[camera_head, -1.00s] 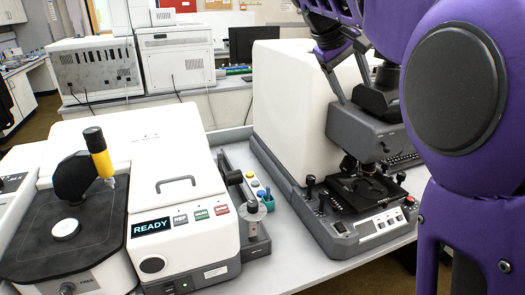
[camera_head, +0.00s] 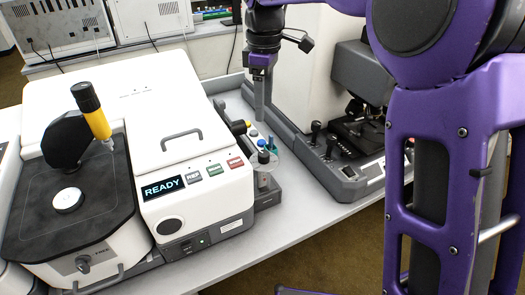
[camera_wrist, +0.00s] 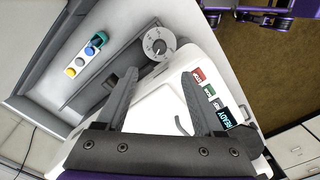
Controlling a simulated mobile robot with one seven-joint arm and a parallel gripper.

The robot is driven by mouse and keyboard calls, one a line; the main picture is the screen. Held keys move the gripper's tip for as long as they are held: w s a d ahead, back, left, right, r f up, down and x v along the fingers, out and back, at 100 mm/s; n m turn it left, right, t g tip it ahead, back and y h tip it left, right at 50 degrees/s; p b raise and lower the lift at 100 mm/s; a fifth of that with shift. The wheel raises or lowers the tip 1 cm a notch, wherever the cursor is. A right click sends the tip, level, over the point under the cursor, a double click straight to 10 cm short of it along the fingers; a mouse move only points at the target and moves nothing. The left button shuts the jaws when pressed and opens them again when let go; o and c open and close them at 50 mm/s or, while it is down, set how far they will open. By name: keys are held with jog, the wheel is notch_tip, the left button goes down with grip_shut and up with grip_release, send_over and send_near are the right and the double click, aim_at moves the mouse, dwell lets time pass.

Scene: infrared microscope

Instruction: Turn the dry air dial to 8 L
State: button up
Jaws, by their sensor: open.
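What looks like the dry air dial (camera_wrist: 160,44) is a round pale disc with a small knob at its middle, on the narrow grey unit beside the white instrument. Its marks are too small to read. In the head view, that unit (camera_head: 264,182) stands at the white instrument's right side. My gripper (camera_wrist: 160,75) is open and empty, with its two dark fingers apart. The dial appears just beyond the fingertips, between them, and apart from them. In the head view, my gripper (camera_head: 260,112) hangs fingers down above and behind the unit.
The white instrument (camera_head: 150,100) with a READY screen (camera_head: 163,188) stands at the left. Yellow, blue and green caps (camera_wrist: 86,53) sit near the dial. The microscope (camera_head: 365,75) stands right of my gripper. Bare table (camera_head: 290,222) lies in front.

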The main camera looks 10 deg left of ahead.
aim_at(264, 153)
notch_tip(264, 153, down, 15)
jog(key=shift+r+b, duration=0.15)
jog(key=shift+b, duration=0.75)
grip_shut()
